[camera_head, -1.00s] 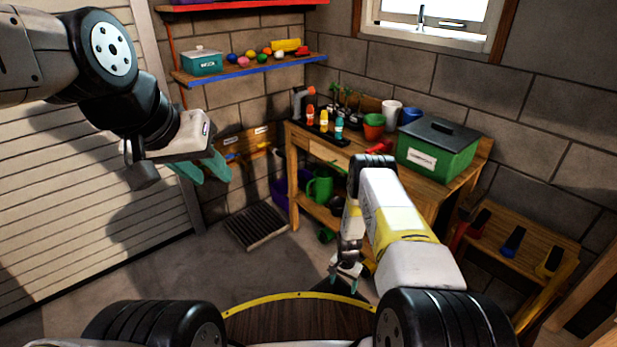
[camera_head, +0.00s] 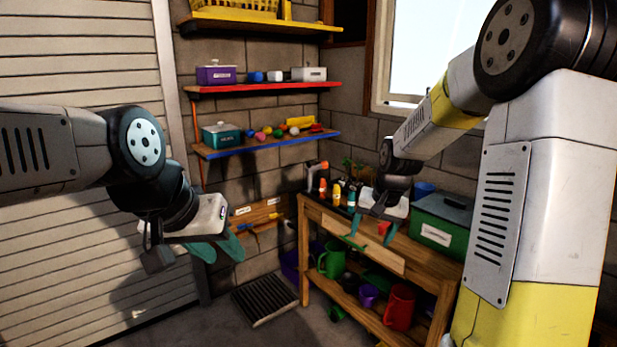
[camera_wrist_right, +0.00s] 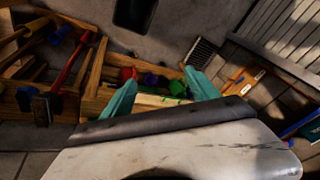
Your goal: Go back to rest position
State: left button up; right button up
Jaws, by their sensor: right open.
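My left gripper (camera_head: 218,249) is at the left in the head view, in front of the shutter door and wall. Its two teal fingers stand apart with nothing between them. My right gripper (camera_head: 373,232) is raised in front of the workbench (camera_head: 395,258), its fingers pointing down, open and empty. In the right wrist view its teal fingers (camera_wrist_right: 160,80) are spread wide, with the bench and its lower-shelf items beyond them. The right arm fills the right side of the head view and hides part of the bench and window.
The bench holds bottles (camera_head: 336,192) and a green lidded box (camera_head: 440,225). Its lower shelf holds a green watering can (camera_head: 331,260) and a red container (camera_head: 399,307). Wall shelves (camera_head: 262,145) carry boxes and small items. A floor grate (camera_head: 265,298) lies left of the bench.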

jog(key=s+r+n, duration=0.1)
jog(key=s+r, duration=0.3)
jog(key=s, duration=0.4)
jog(key=s+a+r+n+t, duration=0.1)
jog(key=s+r, duration=0.3)
jog(key=s, duration=0.4)
jog(key=s+r+n+t+y, duration=0.1)
jog(key=s+r, duration=0.3)
jog(key=s, duration=0.4)
jog(key=shift+s+a+n, duration=0.25)
jog(key=shift+a+n, duration=0.05)
jog(key=shift+a, duration=0.1)
